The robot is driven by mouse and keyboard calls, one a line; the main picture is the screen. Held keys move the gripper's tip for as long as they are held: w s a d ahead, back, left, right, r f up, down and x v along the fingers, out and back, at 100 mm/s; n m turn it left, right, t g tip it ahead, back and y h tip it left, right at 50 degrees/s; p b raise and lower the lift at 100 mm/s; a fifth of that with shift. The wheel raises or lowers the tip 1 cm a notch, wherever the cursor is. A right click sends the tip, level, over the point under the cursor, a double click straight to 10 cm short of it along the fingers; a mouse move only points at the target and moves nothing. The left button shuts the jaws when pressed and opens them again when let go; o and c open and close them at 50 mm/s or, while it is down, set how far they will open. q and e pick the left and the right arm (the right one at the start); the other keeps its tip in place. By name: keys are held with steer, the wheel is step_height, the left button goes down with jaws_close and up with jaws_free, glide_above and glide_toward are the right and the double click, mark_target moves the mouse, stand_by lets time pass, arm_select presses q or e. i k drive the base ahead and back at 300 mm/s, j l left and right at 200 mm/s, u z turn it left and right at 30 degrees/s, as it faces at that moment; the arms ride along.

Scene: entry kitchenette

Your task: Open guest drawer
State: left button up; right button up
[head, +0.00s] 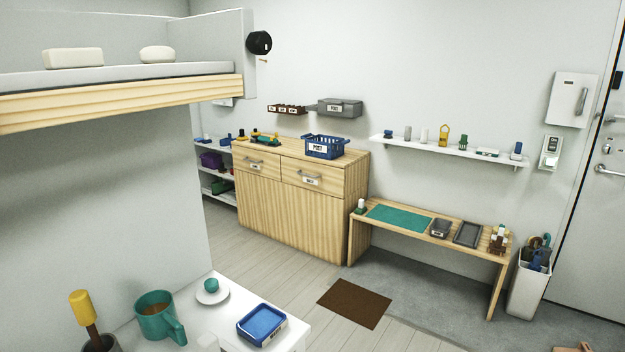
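A wooden cabinet (285,217) stands against the back wall in the head view. It has two drawers side by side at its top, a left drawer (244,155) and a right drawer (328,177). Each has a metal bar handle and a small white label. The labels are too small to read, so I cannot tell which is the guest drawer. Both drawer fronts look flush with the cabinet, so both look shut. Neither of my grippers is in view.
A blue basket (325,149) and small items stand on the cabinet top. A low bench (357,236) is to its right, with a brown mat (354,304) on the floor. A white counter (229,296) with a teal mug (157,316) is in front. Floor before the cabinet is clear.

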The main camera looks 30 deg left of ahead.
mark_target(322, 178)
steer(key=i+l+z, duration=0.1)
steer(key=i, duration=0.25)
steer(key=i+l+z, duration=0.15)
steer(key=i, duration=0.2)
steer(key=i+u, duration=0.2)
steer(key=i, duration=0.25)
steer(key=i+u, duration=0.25)
steer(key=i, duration=0.25)
steer(key=i+l+u, duration=0.2)
steer(key=i, duration=0.25)
steer(key=i+l+u, duration=0.2)
steer(key=i, duration=0.2)
steer(key=i+j+u, duration=0.15)
steer(key=i+u, duration=0.45)
steer(key=u, duration=0.25)
steer(key=i+u, duration=0.4)
steer(key=i+j, duration=0.2)
steer(key=i, duration=0.2)
steer(key=i+j, duration=0.2)
steer(key=i, duration=0.15)
